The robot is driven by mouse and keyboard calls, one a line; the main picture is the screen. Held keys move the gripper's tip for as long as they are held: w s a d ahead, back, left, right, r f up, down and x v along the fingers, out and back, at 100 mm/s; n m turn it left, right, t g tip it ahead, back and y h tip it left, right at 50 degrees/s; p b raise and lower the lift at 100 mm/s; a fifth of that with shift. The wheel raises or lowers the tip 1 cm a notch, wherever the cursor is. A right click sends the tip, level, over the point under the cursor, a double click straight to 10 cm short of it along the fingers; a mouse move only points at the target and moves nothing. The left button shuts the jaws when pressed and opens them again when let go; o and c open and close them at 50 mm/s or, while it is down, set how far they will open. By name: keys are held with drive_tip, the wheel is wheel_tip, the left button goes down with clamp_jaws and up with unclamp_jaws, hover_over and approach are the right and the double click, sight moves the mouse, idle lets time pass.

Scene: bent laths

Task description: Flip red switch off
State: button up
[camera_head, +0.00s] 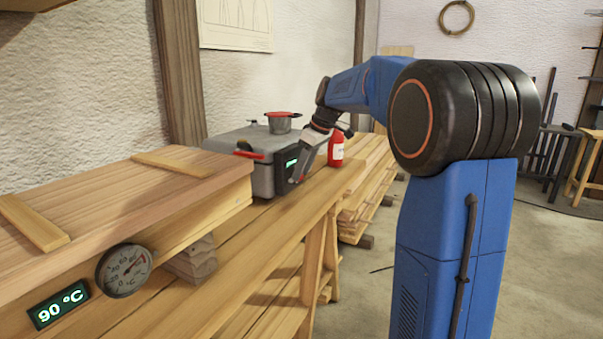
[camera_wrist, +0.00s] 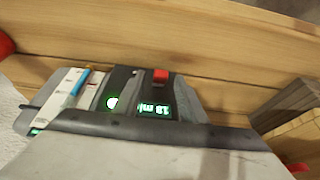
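The red switch (camera_wrist: 160,76) shows in the wrist view as a small red block on a dark panel, beside a green-lit display (camera_wrist: 155,108) whose text is upside down. A round green light (camera_wrist: 112,103) is left of the display. The panel belongs to the grey box (camera_head: 262,178) on the bench. In the head view my gripper (camera_head: 297,178) points down at the box's front, close to its display; the switch is not visible there. I cannot make out the gap between my fingers or contact with the switch.
A red bottle (camera_head: 336,150) stands right of the box. A metal pot with red rim (camera_head: 280,122) is on top, and a red handle (camera_head: 248,155) is at its left. A wooden chest with gauge (camera_head: 124,270) and 90 °C display (camera_head: 58,304) is nearer. Bare bench planks (camera_wrist: 190,30) lie before the panel.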

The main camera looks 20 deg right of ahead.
drive_tip(key=shift+w+a+f, duration=0.15)
drive_tip(key=shift+f, duration=0.4)
clamp_jaws()
